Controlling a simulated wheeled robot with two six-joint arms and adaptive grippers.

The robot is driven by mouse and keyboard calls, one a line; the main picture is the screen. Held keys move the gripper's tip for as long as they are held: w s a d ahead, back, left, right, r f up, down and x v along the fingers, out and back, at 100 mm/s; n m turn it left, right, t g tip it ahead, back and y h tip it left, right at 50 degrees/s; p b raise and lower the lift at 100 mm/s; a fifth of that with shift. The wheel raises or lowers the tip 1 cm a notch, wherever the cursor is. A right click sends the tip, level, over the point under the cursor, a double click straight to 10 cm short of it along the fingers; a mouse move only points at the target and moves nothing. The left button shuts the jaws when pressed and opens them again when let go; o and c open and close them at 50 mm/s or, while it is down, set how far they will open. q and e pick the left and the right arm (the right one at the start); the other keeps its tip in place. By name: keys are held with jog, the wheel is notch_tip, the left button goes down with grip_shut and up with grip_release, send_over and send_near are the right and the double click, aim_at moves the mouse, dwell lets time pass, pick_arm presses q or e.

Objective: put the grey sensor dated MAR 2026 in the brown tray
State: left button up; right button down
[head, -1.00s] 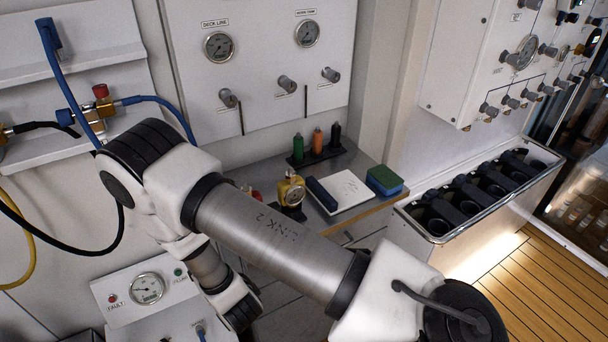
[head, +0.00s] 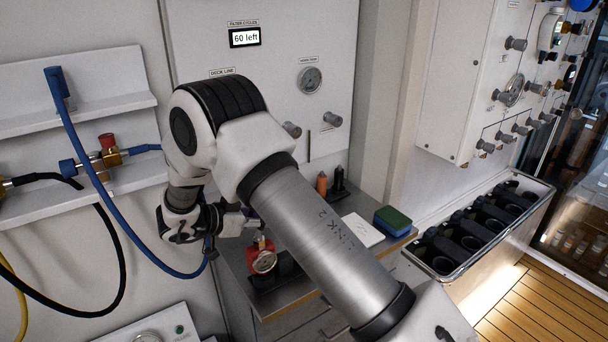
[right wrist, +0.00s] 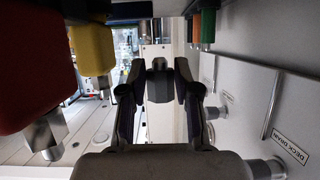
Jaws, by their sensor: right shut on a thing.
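My right gripper (head: 238,221) is above the counter's left end in the head view, partly hidden by its own arm. In the right wrist view its two fingers (right wrist: 160,88) are shut on a grey thing (right wrist: 158,76), which looks like the grey sensor. No date on it is readable. A red sensor with a round dial (head: 263,261) stands on the counter just below and right of the gripper; a red body (right wrist: 30,62) and a yellow body (right wrist: 92,50) are beside the gripper in the wrist view. No brown tray is visible. My left gripper is not in view.
The counter (head: 290,300) also carries an orange bottle (head: 322,184), a white pad (head: 362,230) and a green-and-blue sponge (head: 392,220). A bin of black holders (head: 470,228) stands at right. Blue and black hoses hang at left near the arm. My arm hides the counter's middle.

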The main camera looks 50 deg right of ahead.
notch_tip(320, 180, down, 9)
jog(key=shift+s+f+p, duration=0.1)
jog(key=shift+s+p, duration=0.05)
jog(key=shift+p, duration=0.75)
jog(key=shift+d+f, duration=0.1)
jog(key=shift+f, duration=0.2)
jog(key=shift+s+f+b, duration=0.25)
jog(key=shift+f+b, duration=0.2)
jog(key=shift+b, duration=0.05)
jog(key=c, duration=0.8)
grip_release()
jog(key=shift+s, duration=0.1)
jog(key=shift+c, duration=0.2)
jog(key=shift+s, duration=0.15)
jog(key=shift+r, duration=0.1)
